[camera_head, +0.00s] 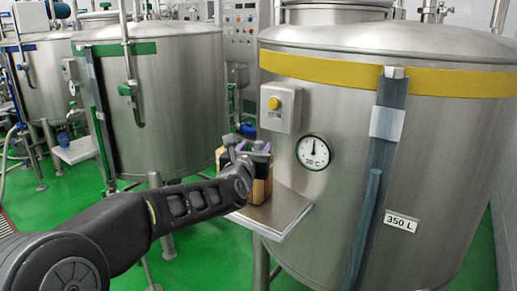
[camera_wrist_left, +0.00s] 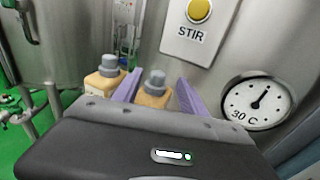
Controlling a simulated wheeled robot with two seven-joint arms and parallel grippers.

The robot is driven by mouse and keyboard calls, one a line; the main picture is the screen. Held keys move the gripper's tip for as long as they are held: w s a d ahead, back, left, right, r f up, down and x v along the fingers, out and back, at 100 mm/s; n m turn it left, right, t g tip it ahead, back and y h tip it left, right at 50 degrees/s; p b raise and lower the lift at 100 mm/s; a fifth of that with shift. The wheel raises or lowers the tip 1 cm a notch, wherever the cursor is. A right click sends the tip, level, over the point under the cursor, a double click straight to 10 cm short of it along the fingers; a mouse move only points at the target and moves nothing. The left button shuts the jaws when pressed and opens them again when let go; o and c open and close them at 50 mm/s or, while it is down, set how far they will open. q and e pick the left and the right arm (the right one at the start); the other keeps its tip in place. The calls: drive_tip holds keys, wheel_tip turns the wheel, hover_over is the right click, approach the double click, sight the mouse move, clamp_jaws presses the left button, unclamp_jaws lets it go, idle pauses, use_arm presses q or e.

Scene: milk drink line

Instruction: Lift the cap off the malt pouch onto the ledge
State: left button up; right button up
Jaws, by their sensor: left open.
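Two tan pouches with grey screw caps stand side by side in the left wrist view: a left pouch (camera_wrist_left: 103,84) with its cap (camera_wrist_left: 108,62), and a right pouch (camera_wrist_left: 153,97) with its cap (camera_wrist_left: 155,77). I cannot read which one is malt. My left gripper (camera_head: 254,149) is open; in the left wrist view its purple fingers (camera_wrist_left: 160,80) stand on either side of the right pouch's cap, apart from it. In the head view my gripper covers most of the pouches above the steel ledge (camera_head: 285,212). My right gripper is not in view.
A large steel tank (camera_head: 440,140) with a yellow band stands right behind the ledge. A STIR button box (camera_head: 282,107) and a dial gauge (camera_head: 313,152) are on its wall, close to my gripper. The ledge's front right part is bare.

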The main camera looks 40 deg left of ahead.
sight(259, 141)
use_arm(q)
drive_tip(key=p+x, duration=0.2)
drive_tip(key=x, duration=0.2)
drive_tip(key=shift+w+a+r, duration=0.1)
drive_tip(key=shift+w+a, duration=0.05)
drive_tip(key=shift+w, duration=0.05)
drive_tip(key=shift+w+a, duration=0.15)
drive_tip(key=shift+w, duration=0.15)
drive_tip(key=shift+c, duration=0.4)
clamp_jaws()
